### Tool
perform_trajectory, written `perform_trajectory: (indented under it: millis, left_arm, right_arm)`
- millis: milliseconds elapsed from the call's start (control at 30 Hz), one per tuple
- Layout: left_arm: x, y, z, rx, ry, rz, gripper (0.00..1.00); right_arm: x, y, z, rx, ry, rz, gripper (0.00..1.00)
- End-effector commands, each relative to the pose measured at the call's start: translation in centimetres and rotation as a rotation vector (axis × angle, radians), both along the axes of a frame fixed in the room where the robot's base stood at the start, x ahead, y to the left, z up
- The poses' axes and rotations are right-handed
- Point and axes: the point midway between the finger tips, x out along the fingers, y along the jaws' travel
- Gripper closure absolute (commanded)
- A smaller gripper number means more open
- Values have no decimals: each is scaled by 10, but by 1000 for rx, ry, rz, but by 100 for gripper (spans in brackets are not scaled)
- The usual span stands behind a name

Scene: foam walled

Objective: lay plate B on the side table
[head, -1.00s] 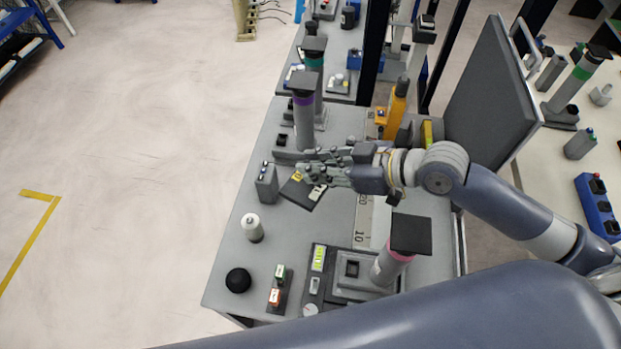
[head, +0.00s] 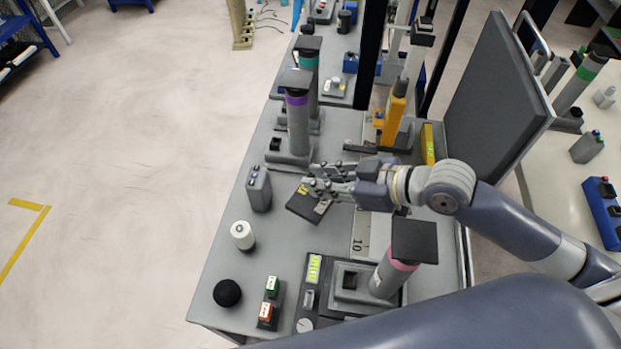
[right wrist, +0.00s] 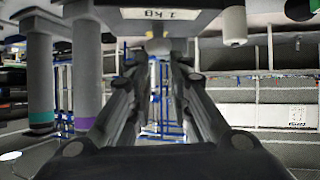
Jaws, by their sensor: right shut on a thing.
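A dark flat plate with a yellow mark and a pale label (head: 302,207) is at my right gripper (head: 318,184) in the head view. The gripper is shut on it, above the left part of the grey bench (head: 215,278). My left gripper is not in view. No table is marked as the side table; a pale table (head: 545,150) stands at the right.
A purple-banded post (head: 298,120), a grey canister (head: 259,190) and a white bottle (head: 242,236) stand close around the plate. A pink-banded post (head: 395,275) is nearer. A large dark panel (head: 497,90) rises between bench and pale table. The floor at left is clear.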

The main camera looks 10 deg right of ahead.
Motion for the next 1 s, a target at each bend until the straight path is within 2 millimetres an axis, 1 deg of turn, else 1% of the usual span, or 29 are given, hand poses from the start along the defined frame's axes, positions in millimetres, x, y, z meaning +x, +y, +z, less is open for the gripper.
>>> perform_trajectory:
  millis: [100, 367, 500, 600, 700, 1000]
  left_arm:
    - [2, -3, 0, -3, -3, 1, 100]
    - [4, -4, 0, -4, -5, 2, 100]
    - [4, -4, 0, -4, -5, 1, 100]
    - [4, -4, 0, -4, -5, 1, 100]
    - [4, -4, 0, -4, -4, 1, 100]
    - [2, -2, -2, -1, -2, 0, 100]
  right_arm:
    - [1, 1, -17, 7, -3, -1, 100]
    - [1, 1, -38, 6, -7, 0, 100]
    - [1, 1, -57, 7, -5, -1, 100]
    - [1, 1, -66, 6, -7, -1, 100]
    - [1, 1, -70, 6, -8, 0, 100]
    - [1, 1, -72, 6, -9, 0, 100]
